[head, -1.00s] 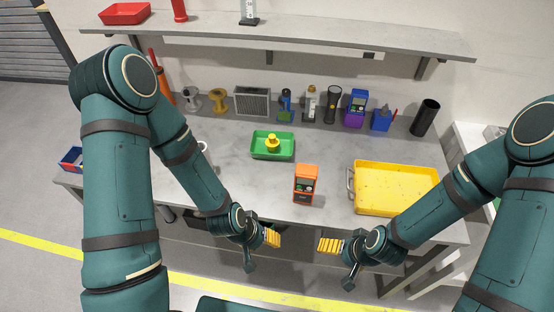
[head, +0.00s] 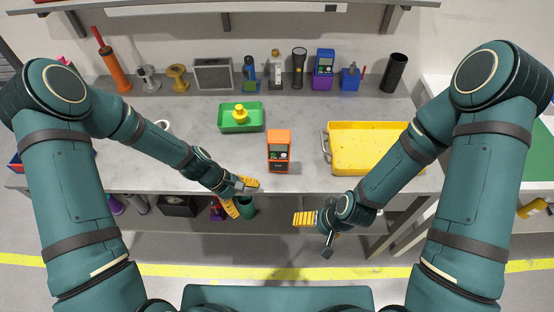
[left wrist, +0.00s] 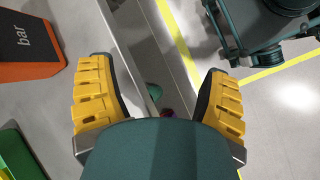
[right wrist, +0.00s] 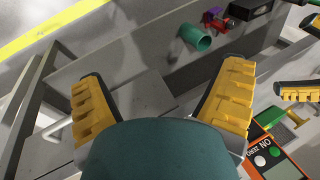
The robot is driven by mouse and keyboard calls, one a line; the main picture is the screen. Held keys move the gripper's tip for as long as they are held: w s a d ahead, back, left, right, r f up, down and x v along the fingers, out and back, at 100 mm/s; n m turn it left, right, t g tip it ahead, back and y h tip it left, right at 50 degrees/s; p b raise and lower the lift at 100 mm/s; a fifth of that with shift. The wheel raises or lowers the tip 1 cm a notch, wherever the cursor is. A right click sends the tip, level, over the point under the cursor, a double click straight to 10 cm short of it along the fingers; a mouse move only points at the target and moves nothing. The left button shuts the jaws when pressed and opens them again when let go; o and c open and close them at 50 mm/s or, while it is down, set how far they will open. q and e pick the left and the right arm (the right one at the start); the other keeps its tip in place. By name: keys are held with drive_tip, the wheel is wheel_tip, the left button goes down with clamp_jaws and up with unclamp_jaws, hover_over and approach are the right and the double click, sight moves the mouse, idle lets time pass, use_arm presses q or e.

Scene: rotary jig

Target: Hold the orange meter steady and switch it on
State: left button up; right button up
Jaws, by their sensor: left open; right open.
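The orange meter (head: 279,150) stands upright near the front edge of the bench in the head view, its dark panel facing me. In the left wrist view part of the meter (left wrist: 28,38), marked "bar", shows at upper left. In the right wrist view its face (right wrist: 276,160) shows a green and a white button with lettering beside them. My left gripper (head: 245,196) is open and empty, at the bench edge just left of the meter. My right gripper (head: 303,219) is open and empty, in front of the bench edge, below and right of the meter. Neither touches it.
A green tray (head: 228,129) with a yellow piece stands behind-left of the meter. A yellow tray (head: 375,170) with a side handle stands to its right. Several tools and devices line the back wall. A shelf below the bench holds a green cup (right wrist: 195,37) and other items.

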sight(275, 162)
use_arm(q)
drive_tip(key=w+n+h+b, duration=0.1)
drive_tip(key=w, duration=0.1)
drive_tip(key=w+n+h+b, duration=0.1)
drive_tip(key=w+n, duration=0.1)
drive_tip(key=w+n+h+b, duration=0.1)
drive_tip(key=w, duration=0.1)
drive_tip(key=shift+w+d+r+h, duration=0.1)
drive_tip(key=shift+d+r+h, duration=0.05)
drive_tip(key=shift+d+h, duration=0.2)
drive_tip(key=w+r+n+h+b, duration=0.1)
drive_tip(key=w+a+r+n+h+b, duration=0.1)
drive_tip(key=w, duration=0.1)
drive_tip(key=w+r+n+h+b, duration=0.1)
drive_tip(key=w, duration=0.1)
drive_tip(key=shift+w+a+r+t+h, duration=0.15)
drive_tip(key=shift+r+t+h, duration=0.1)
drive_tip(key=shift+t, duration=0.15)
drive_tip(key=shift+w+r+n+h, duration=0.25)
drive_tip(key=shift+r+n+h, duration=0.05)
drive_tip(key=shift+r, duration=0.05)
drive_tip(key=shift+b+x, duration=1.55)
drive_tip(key=shift+x, duration=3.35)
use_arm(e)
wheel_tip(275, 162, down, 10)
drive_tip(key=s, duration=0.1)
drive_tip(key=shift+a+f, duration=0.15)
drive_tip(key=shift+f, duration=0.1)
